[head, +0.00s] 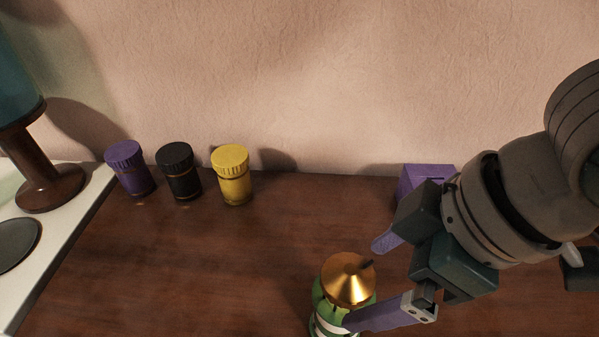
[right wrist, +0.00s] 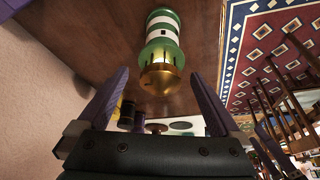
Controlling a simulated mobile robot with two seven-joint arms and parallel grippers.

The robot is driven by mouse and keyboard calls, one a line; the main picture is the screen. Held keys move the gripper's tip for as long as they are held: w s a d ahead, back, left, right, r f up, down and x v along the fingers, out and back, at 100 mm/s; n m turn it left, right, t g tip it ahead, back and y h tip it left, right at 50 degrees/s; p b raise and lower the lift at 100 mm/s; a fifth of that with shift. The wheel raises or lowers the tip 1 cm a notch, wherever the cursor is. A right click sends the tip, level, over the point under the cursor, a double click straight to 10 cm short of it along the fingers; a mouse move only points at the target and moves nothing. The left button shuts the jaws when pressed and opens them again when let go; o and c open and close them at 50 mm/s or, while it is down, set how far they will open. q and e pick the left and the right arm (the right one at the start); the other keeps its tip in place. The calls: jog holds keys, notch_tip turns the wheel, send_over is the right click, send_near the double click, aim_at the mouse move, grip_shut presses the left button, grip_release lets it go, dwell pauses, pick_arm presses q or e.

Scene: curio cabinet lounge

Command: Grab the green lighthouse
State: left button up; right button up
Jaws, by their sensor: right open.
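The green lighthouse (head: 348,283) has a gold cone roof and a green and white striped body. It stands on the brown wooden surface at the bottom centre of the head view, with its lower part cut off. In the right wrist view the lighthouse (right wrist: 162,52) lies ahead, between the lines of the two fingers. My right gripper (head: 384,284) is open, with its purple-grey fingers spread. One finger is at the lighthouse's near right side and overlaps it in the head view; I cannot tell whether they touch. In the right wrist view the gripper (right wrist: 157,95) is empty. My left gripper is not in view.
Purple (head: 130,168), black (head: 178,171) and yellow (head: 232,174) lidded jars stand near the wall. A purple box (head: 426,178) is partly hidden behind my right gripper. A lamp (head: 36,160) stands on a white surface at left. The wooden surface (head: 170,260) is clear at centre left.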

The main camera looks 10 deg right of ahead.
aim_at(369, 285)
jog(key=x, duration=0.3)
jog(key=shift+s+a+f+b, duration=0.15)
jog(key=shift+f+b, duration=0.15)
jog(key=x, duration=0.3)
jog(key=b+x, duration=0.1)
jog(key=x, duration=0.1)
jog(key=shift+w+a, duration=0.25)
jog(key=shift+w, duration=0.05)
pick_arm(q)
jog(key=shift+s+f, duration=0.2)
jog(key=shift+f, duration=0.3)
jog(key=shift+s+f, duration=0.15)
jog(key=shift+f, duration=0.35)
pick_arm(e)
jog(key=c, duration=1.5)
